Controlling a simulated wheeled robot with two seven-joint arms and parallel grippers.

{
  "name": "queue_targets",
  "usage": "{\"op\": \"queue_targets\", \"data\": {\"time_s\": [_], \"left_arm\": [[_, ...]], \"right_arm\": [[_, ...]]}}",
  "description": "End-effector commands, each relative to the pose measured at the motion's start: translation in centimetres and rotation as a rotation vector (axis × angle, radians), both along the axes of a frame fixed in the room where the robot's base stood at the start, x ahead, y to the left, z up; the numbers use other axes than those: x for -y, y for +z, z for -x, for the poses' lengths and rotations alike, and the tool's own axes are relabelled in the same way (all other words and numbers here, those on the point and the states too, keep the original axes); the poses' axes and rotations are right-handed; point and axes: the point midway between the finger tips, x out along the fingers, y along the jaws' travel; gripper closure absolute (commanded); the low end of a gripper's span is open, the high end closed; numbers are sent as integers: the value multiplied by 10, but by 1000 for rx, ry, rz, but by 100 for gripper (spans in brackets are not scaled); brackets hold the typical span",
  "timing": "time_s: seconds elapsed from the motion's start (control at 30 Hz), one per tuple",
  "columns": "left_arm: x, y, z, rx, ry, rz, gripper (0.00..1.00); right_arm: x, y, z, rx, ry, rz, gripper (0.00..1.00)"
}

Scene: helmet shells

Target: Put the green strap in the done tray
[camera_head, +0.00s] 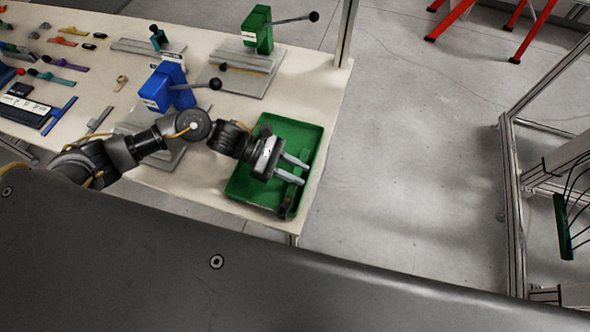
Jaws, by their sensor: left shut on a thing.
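The green tray (245,184) lies on the near right corner of the table. My left gripper (297,170) is over the tray, its two pale fingers pointing right. It is shut on a narrow strip with a dark end (287,207), which looks like the green strap. The strip is hard to tell from the tray's green, and part of it is hidden by the fingers. I cannot tell whether it touches the tray floor. My right gripper is not in view.
A blue toggle press (165,88) and a green toggle press (258,30) stand on the table (215,194), left of and behind the tray. Several coloured straps, including a purple one (70,65), lie at the left. The floor right of the table is open.

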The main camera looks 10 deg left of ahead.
Motion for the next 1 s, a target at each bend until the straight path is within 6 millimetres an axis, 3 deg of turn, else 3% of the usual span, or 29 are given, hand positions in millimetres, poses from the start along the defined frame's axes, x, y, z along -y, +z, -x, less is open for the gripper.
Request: {"op": "queue_targets", "data": {"time_s": [0.1, 0.13, 0.27, 0.57, 0.77, 0.83, 1.0], "left_arm": [[-1, -4, 1, -1, -1, -7, 98], [-1, -4, 1, -1, -1, -7, 70], [-1, -3, 1, -2, 0, -6, 53], [-1, 0, 1, -2, 0, -4, 52], [-1, 17, 1, -3, 0, -4, 52], [-16, 11, -1, 1, 2, -7, 52], [-55, 26, -3, 2, 1, -8, 52]], "right_arm": [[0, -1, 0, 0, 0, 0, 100], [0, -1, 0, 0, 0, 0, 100], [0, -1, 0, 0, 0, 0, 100], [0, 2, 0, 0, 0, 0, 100], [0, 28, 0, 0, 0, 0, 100], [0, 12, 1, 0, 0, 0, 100], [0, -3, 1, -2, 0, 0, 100]]}}
